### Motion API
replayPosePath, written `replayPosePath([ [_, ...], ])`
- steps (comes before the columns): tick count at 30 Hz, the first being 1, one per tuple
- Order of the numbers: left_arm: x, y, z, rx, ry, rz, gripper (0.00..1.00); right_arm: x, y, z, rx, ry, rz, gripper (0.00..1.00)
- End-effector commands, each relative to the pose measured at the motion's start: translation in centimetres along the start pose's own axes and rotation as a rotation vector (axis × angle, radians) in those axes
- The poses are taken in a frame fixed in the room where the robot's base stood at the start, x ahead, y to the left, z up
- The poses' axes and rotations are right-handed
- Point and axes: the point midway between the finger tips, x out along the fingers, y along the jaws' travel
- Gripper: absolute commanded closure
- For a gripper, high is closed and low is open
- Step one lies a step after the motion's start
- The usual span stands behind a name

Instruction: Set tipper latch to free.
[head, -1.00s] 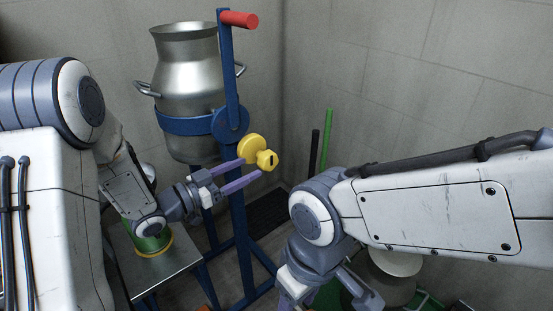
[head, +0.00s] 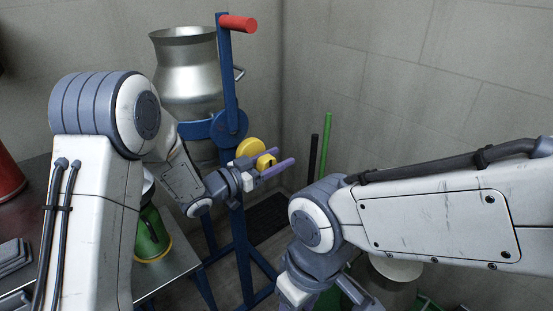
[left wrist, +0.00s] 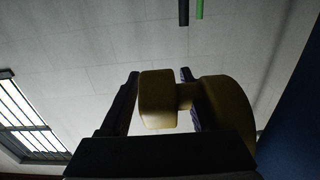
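The tipper latch appears to be the yellow knob on a round yellow disc (head: 249,148), on the blue tipper stand (head: 237,205) below the blue pivot. The knob also shows in the left wrist view (left wrist: 158,99). My left gripper (head: 286,157) is at the knob, its purple fingers reaching past it to the right. In the left wrist view the fingers (left wrist: 160,75) are apart, with the knob's block showing between them; firm contact cannot be told. My right gripper (head: 325,297) is low in the head view, partly cut off, and its fingers cannot be made out.
A steel can (head: 190,75) hangs in the stand, with a blue lever and red handle (head: 238,23) beside it. A metal table (head: 180,262) with a green container (head: 151,235) stands at left. Black and green poles (head: 326,145) lean by the wall.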

Motion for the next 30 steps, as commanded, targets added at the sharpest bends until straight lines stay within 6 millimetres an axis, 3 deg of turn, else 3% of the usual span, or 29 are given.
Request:
replayPosePath([
  [1,0.0,0.0,0.0,0.0,0.0,0.0,0.59,0.0,0.0,0.0,0.0,0.0,0.0,0.46],
  [4,0.0,0.0,0.0,0.0,0.0,0.0,0.98,0.0,0.0,0.0,0.0,0.0,0.0,0.46],
  [5,0.0,0.0,0.0,0.0,0.0,0.0,1.0,0.0,0.0,0.0,0.0,0.0,0.0,0.46],
  [11,0.0,0.0,-0.1,0.0,-0.009,0.001,1.0,-0.4,0.0,0.0,0.0,0.0,0.0,0.46],
  [16,0.0,0.0,-0.4,0.0,-0.061,0.0,1.0,-2.0,-0.1,-0.1,0.0,0.0,0.0,0.46],
  [30,-0.1,0.1,0.2,-0.001,-0.391,0.003,1.0,-11.0,-0.8,-0.6,0.0,0.0,0.0,0.46],
])
